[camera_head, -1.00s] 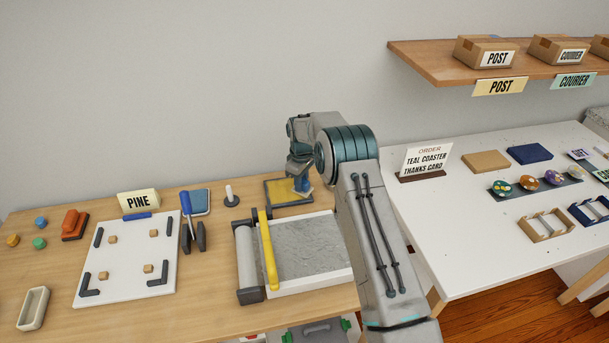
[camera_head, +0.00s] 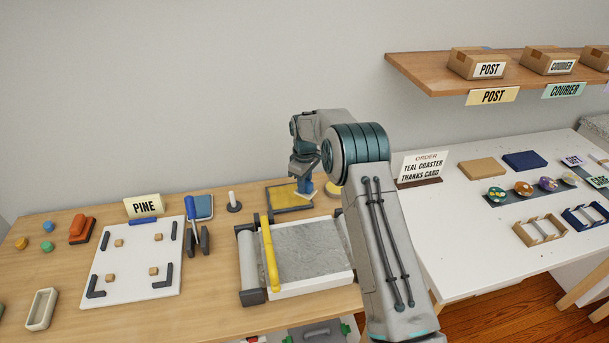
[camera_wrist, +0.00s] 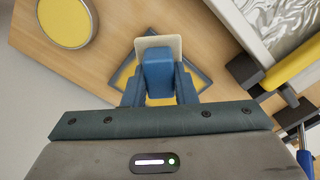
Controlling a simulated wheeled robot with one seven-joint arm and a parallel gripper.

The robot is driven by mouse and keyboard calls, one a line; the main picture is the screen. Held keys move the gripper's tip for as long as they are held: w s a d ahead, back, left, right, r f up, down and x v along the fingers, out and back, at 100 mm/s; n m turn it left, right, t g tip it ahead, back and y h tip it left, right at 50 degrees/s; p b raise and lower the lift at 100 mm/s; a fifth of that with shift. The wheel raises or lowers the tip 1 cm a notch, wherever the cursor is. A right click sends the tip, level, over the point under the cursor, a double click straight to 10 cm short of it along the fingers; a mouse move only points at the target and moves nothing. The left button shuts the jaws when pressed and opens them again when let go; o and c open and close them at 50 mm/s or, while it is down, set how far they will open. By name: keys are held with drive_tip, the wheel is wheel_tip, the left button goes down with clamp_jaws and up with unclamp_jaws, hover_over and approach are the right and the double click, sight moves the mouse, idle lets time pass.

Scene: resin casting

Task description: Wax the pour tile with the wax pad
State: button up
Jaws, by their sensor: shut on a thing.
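The wax pad (camera_wrist: 158,70) has a blue grip block and a pale, cream-coloured square base. My gripper (camera_wrist: 158,88) is shut on its blue block; in the head view my gripper (camera_head: 304,183) is at the back of the wooden table. The pad is over the right part of a yellow square tile in a dark frame (camera_head: 283,197), apparently the pour tile. The tile also shows behind the pad in the wrist view (camera_wrist: 128,75), partly hidden by the pad and fingers. I cannot tell whether the base touches it.
A round tin with yellow filling (camera_wrist: 66,20) is near the tile; it shows partly in the head view (camera_head: 333,188). A marbled grey slab (camera_head: 310,250) with a yellow bar (camera_head: 268,255) lies in front. A small upright post (camera_head: 233,202) stands left of the tile.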

drive_tip(key=shift+r+p, duration=0.4)
drive_tip(key=shift+r, duration=0.75)
